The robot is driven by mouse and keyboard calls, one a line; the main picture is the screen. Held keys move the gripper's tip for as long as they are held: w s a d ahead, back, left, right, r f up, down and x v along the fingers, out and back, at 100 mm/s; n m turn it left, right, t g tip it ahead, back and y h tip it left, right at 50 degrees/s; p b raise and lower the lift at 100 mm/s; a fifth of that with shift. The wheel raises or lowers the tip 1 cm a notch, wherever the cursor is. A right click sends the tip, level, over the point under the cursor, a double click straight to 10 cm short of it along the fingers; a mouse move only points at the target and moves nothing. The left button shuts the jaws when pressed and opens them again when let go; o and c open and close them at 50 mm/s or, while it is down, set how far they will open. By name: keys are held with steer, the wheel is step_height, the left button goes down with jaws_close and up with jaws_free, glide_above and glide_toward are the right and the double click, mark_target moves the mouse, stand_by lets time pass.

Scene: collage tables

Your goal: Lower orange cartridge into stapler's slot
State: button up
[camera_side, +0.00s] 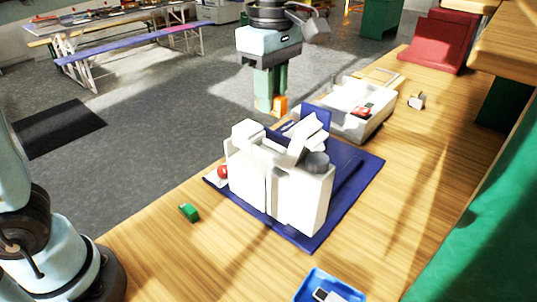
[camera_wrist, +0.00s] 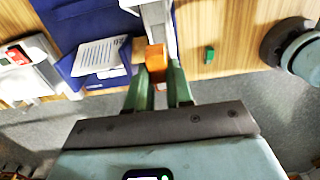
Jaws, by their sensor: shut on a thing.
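The orange cartridge (camera_side: 280,104) is between the green fingers of my gripper (camera_side: 270,108), on the far side of the white machine. The wrist view shows the orange cartridge (camera_wrist: 155,58) between the fingertips of my gripper (camera_wrist: 158,76), close to the white machine's edge. I take this blocky white machine (camera_side: 290,195) to be the stapler; it stands on a blue mat (camera_side: 345,200). Part of it shows in the wrist view (camera_wrist: 156,18). I cannot make out its slot, nor whether the cartridge touches the machine.
A white tray (camera_side: 345,128) with a red item stands behind the machine. A small green block (camera_side: 189,212) lies on the wooden table to the left. A blue tray (camera_side: 318,283) is at the front, and a red ball (camera_side: 222,171) sits at the machine's left side.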

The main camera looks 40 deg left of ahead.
steer(key=shift+f, duration=3.95)
steer(key=o, duration=0.9)
steer(key=shift+c, duration=0.2)
step_height(320, 180, up, 12)
steer(key=shift+r, duration=0.1)
